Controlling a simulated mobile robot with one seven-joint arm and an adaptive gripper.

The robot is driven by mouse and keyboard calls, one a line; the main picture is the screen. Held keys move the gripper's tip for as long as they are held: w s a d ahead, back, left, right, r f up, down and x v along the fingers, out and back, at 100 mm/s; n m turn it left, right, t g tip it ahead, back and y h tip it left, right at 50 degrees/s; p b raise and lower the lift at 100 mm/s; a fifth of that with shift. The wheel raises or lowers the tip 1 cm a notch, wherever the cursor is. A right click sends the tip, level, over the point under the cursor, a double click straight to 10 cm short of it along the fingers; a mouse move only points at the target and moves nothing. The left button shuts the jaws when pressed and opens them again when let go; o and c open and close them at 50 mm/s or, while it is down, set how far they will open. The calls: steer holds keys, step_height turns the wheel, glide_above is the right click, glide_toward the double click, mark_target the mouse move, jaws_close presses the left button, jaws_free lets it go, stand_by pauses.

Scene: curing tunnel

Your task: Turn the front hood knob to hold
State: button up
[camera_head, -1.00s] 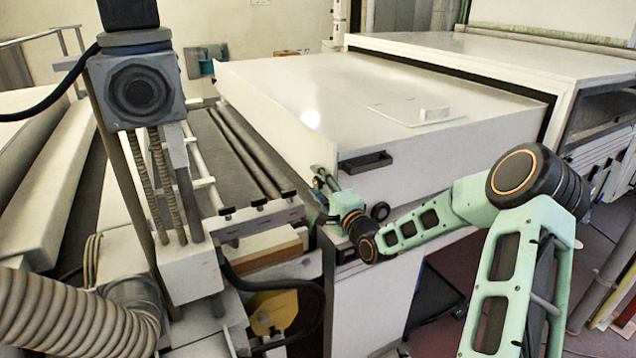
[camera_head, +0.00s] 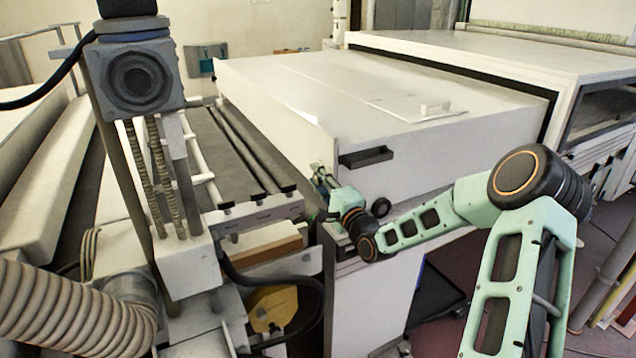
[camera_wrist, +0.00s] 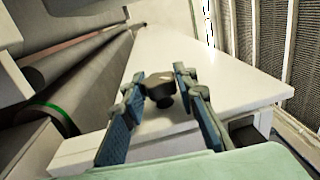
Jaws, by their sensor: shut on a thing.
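A small dark knob (camera_wrist: 160,90) sits between the two blue fingers of my gripper (camera_wrist: 160,94) in the wrist view, and my gripper is shut on it. The knob stands near the edge of a white panel. Its pointer and any position marks cannot be read. In the head view my gripper (camera_head: 322,178) is at the near left corner of the white hood (camera_head: 290,92), left of the dark hood handle (camera_head: 366,157). The knob cannot be made out there, as the gripper and wrist cover that spot.
A roller conveyor (camera_head: 235,150) runs along the hood's left side. A grey machine head on a column (camera_head: 140,85) and a ribbed hose (camera_head: 70,315) stand at the left. A white cabinet (camera_head: 365,305) is below my wrist.

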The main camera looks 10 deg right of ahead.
steer(key=shift+f+t+b, duration=0.25)
steer(key=shift+t+b, duration=0.05)
steer(key=shift+b, duration=0.4)
steer(key=shift+r, duration=0.2)
steer(key=o, duration=1.2)
steer(key=shift+s, duration=0.15)
steer(key=v, duration=1.2)
steer(key=shift+f, duration=0.1)
